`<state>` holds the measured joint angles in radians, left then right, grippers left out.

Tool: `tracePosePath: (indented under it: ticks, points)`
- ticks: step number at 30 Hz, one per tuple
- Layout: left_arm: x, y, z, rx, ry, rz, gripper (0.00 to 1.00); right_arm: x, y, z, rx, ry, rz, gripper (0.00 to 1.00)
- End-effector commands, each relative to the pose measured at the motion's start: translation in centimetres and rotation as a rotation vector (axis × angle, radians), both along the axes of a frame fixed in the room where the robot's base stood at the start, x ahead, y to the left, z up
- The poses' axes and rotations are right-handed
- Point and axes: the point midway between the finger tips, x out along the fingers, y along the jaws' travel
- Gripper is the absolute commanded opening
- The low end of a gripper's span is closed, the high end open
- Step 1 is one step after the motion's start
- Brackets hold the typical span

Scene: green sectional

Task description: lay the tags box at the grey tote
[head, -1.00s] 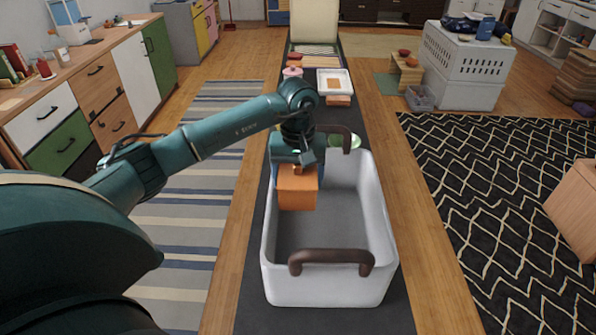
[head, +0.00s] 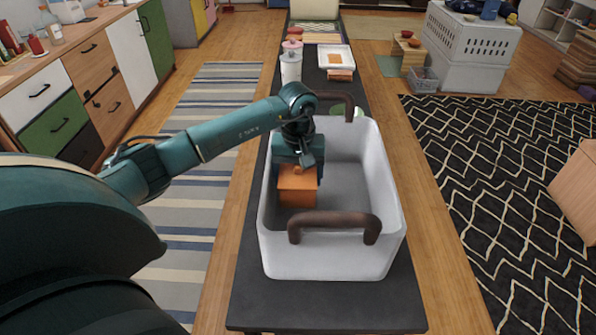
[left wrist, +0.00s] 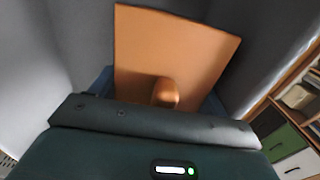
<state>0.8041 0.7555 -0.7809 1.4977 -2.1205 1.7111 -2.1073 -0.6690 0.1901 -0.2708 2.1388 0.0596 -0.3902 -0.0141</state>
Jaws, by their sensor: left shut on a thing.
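The tags box is an orange box with a small knob on top (head: 298,191). In the head view it is inside the grey tote (head: 335,262), at its left side. My left gripper (head: 298,166) reaches down into the tote and is shut on the box from above. In the left wrist view the orange box (left wrist: 175,50) and its rounded knob show just past the gripper, with grey tote walls around. Whether the box touches the tote floor cannot be told. My right gripper is not in view.
The tote has brown handles (head: 334,224) at its near and far ends and stands on a dark narrow table (head: 330,308). Its right half is empty. Behind it are a green item (head: 340,109), a white canister (head: 291,67) and a white tray (head: 336,57).

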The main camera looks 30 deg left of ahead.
Motion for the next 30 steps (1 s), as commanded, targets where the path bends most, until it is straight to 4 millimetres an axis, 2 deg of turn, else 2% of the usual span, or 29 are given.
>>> tracePosePath:
  ticks: [1,3,15,22,30]
  points:
    - [0.0,0.0,-1.0,0.001,-0.001,0.001,0.54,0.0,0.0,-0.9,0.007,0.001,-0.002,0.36]
    - [0.0,0.0,-1.7,0.001,-0.001,0.001,0.54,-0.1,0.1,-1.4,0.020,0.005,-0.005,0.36]
    - [0.0,0.0,-5.4,0.000,0.000,0.001,0.54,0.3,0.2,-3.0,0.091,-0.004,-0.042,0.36]
    - [0.0,0.0,-6.4,-0.001,-0.001,0.001,0.54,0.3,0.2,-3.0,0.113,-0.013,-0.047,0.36]
    - [0.0,0.0,-6.5,0.000,0.000,0.001,0.54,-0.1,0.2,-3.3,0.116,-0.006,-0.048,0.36]
